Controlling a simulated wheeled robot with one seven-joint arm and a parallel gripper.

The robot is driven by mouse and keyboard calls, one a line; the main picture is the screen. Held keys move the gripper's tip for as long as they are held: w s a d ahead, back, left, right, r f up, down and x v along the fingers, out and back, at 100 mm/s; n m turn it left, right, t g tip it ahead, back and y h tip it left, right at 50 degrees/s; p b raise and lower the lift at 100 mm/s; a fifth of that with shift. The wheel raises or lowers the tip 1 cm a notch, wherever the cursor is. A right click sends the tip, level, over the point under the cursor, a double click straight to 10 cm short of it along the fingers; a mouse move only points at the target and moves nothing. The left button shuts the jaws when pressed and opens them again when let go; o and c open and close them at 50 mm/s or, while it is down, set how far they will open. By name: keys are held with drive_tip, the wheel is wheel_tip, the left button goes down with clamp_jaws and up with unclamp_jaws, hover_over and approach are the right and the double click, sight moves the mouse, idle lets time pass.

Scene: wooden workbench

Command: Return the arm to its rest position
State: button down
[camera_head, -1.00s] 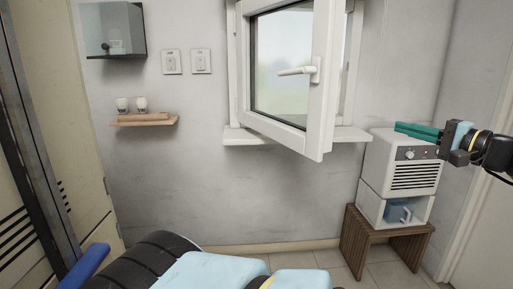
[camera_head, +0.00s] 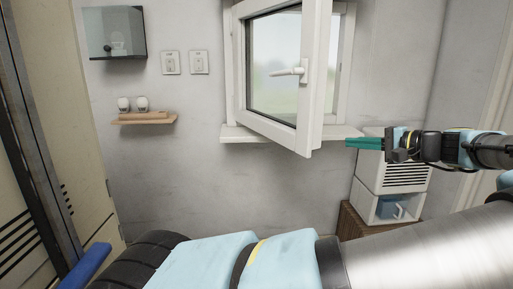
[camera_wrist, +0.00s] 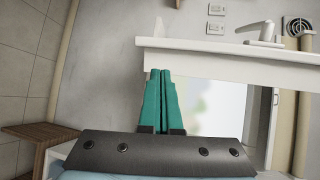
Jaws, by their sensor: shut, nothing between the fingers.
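My gripper (camera_head: 350,144) is at the right in the head view, its green fingers pointing left, in front of the window sill's right end and the white unit. In the wrist view my gripper (camera_wrist: 160,74) shows its two green fingers together, with nothing between them. They point toward the white window frame (camera_wrist: 230,62), which crosses the upper part of that view. My arm stretches across the lower right of the head view and hides part of the floor and stool.
An open window (camera_head: 316,80) with a handle juts into the room near my gripper. A white unit (camera_head: 367,160) stands on a wooden stool (camera_head: 349,222), with a blue mug (camera_head: 386,206) inside its lower part. A small shelf (camera_head: 146,122) and a glass-fronted box (camera_head: 113,35) hang at the left.

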drive_tip(key=w+a+f+n+g+h+p, duration=0.15)
drive_tip(key=a+f+g, duration=0.4)
drive_tip(key=a, duration=0.55)
drive_tip(key=a+f+n+g+h+p, duration=0.1)
drive_tip(key=a+f+n+g, duration=0.25)
drive_tip(key=a+f, duration=0.6)
drive_tip(key=s+a+r+n+h+p, duration=0.1)
drive_tip(key=s+a+r+n+h, duration=0.1)
drive_tip(key=s+a+r+h, duration=0.2)
drive_tip(key=s+a+r+n+g+h+p, duration=0.1)
drive_tip(key=s+a+r+h, duration=0.3)
drive_tip(key=s+a, duration=0.4)
drive_tip(key=shift+s+a+r+n+p, duration=0.15)
drive_tip(key=shift+s+r+n+p, duration=0.1)
drive_tip(key=shift+s+n+p, duration=0.55)
drive_tip(key=shift+s, duration=0.1)
